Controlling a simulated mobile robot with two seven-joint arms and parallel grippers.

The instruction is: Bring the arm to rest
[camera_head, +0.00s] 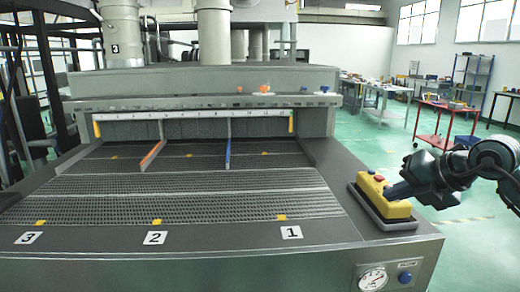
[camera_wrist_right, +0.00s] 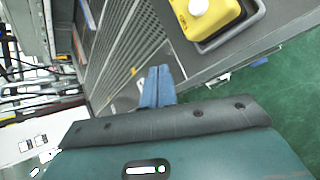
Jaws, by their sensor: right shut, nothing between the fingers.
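My right gripper (camera_head: 398,191) comes in from the right in the head view, over the right edge of the machine. Its blue fingertips overlap a yellow control box (camera_head: 399,211) with a red button in that view. In the right wrist view the two blue fingers (camera_wrist_right: 157,86) are together with nothing between them. The yellow box (camera_wrist_right: 222,18) lies above and to the right of them there, apart from the fingertips. My left gripper shows in neither view.
The grey machine top has mesh belts (camera_head: 190,205) and lanes marked 1 (camera_head: 291,232), 2 and 3. A pressure gauge (camera_head: 373,279) is on its front. A red cart (camera_head: 446,119) and benches stand behind on the green floor, which is open at the right.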

